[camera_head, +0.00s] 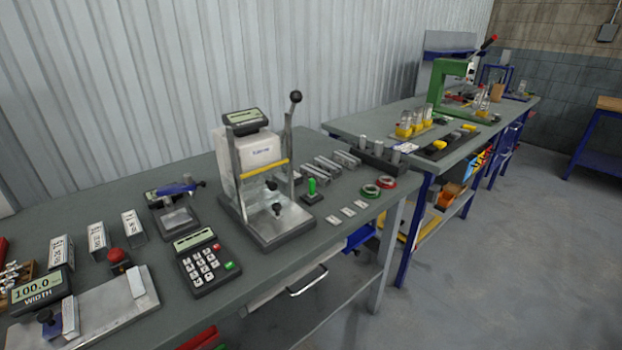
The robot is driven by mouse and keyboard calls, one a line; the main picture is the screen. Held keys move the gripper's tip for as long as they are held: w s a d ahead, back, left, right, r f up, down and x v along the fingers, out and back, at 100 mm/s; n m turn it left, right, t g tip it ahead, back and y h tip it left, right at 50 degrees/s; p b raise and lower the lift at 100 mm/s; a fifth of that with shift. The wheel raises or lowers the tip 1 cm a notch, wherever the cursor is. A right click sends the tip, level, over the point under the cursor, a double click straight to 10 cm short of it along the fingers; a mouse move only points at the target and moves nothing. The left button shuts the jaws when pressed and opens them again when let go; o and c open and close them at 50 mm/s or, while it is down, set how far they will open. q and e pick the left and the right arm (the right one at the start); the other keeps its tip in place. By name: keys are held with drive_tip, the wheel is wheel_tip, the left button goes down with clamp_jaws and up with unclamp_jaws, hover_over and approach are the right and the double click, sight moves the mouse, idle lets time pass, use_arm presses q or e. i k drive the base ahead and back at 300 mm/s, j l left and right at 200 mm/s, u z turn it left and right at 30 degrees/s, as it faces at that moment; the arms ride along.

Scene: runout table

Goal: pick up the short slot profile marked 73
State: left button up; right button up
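Several short metal profiles lie on the grey-green table. Three blocks with dark marks on their faces stand at the left: a left block (61,252), a middle block (98,241) and a right block (134,227). Several silver bar-like profiles (327,166) lie close together right of the lever press. The marks are too small to read, so I cannot tell which piece carries 73. Neither of my grippers is in view.
A lever press (262,175) stands mid-table. In front of it are a keypad (206,262), a red button (118,258) and a width display (40,290). Green and red rings (370,191) and small white tags (347,212) lie at the right edge. A second bench (400,118) stands behind.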

sight(324, 165)
drive_tip(key=i+l+z, duration=0.8)
drive_tip(key=i+z, duration=0.25)
drive_tip(key=i+l+z, duration=0.15)
drive_tip(key=i, duration=0.5)
drive_tip(key=i+l+z, duration=0.1)
drive_tip(key=i, duration=0.5)
drive_tip(key=i+u, duration=0.25)
drive_tip(key=u, duration=0.2)
drive_tip(key=i+l+u, duration=0.15)
drive_tip(key=u, duration=0.25)
drive_tip(key=i+l+u, duration=0.2)
drive_tip(key=u, duration=0.25)
drive_tip(key=i+l+u, duration=0.2)
drive_tip(key=u, duration=0.25)
